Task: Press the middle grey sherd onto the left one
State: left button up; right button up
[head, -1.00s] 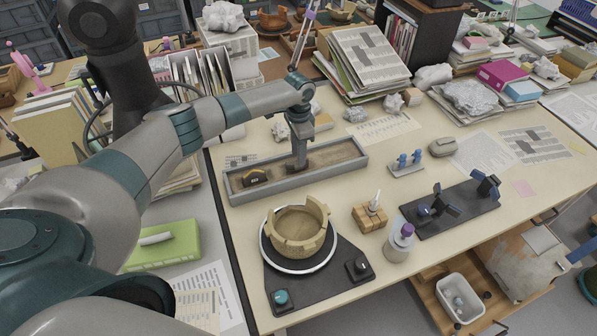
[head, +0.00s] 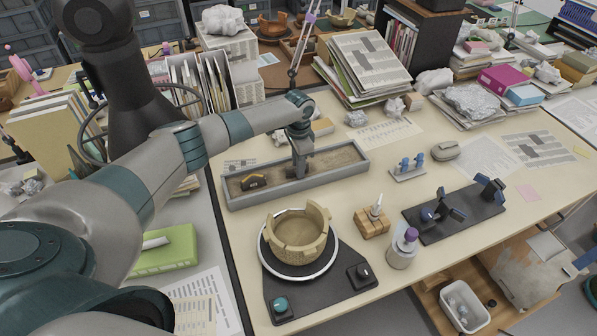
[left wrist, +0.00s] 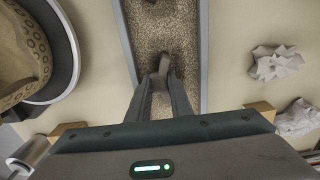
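A tray of sand (head: 228,201) stands behind the round stand on the table. My left gripper (head: 300,174) reaches down into it, tips low over the sand. In the left wrist view, my left gripper (left wrist: 162,77) has its fingers close together on a small grey-brown piece (left wrist: 164,63), apparently a sherd seen edge-on. I cannot tell whether it is the middle grey sherd. A dark piece with a yellow mark (head: 253,181) lies at the tray's left end. No separate left sherd can be made out. My right gripper is not in view.
A beige bowl with a gapped rim (head: 298,250) sits on a round stand (head: 329,262) in front of the tray. A wooden block (head: 372,224), a purple-capped bottle (head: 402,250) and a dark fixture (head: 455,229) stand to the right. Crumpled paper (left wrist: 274,63) lies beside the tray.

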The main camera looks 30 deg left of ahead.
pick_arm(q)
jog(key=shift+c, duration=0.4)
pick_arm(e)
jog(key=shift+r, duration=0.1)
